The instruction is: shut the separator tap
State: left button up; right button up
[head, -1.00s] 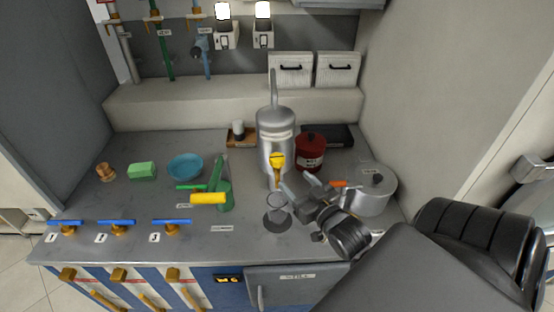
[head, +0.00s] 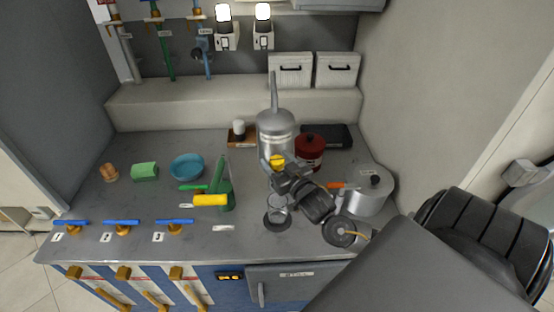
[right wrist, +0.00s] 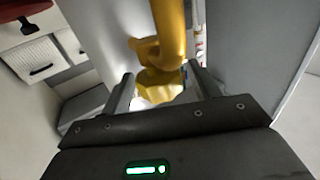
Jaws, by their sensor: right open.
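The separator (head: 276,130) is a silver upright cylinder with a pipe on top, standing at the back middle of the counter. Its yellow tap (head: 277,160) is on the front, partly hidden by my gripper. My right gripper (head: 276,168) is at the tap, with its jaws open. In the right wrist view the yellow tap (right wrist: 168,40) fills the top middle, and its lower part lies between the two fingers of the right gripper (right wrist: 160,86). I cannot tell whether a finger touches it. My left gripper is out of view.
A clear glass (head: 278,205) stands on a dark disc below the tap. A red can (head: 309,152) and a silver pot (head: 370,195) stand to the right.

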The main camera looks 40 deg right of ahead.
jog(key=c, duration=1)
jog(key=shift+o, duration=0.3)
jog(key=shift+r+m+h+p, duration=0.1)
jog(key=shift+m+h+p, duration=0.3)
jog(key=shift+h, duration=0.2)
jog(key=shift+m+h, duration=0.4)
jog(key=shift+h, duration=0.2)
jog(key=o, duration=0.9)
jog(key=shift+o, duration=0.2)
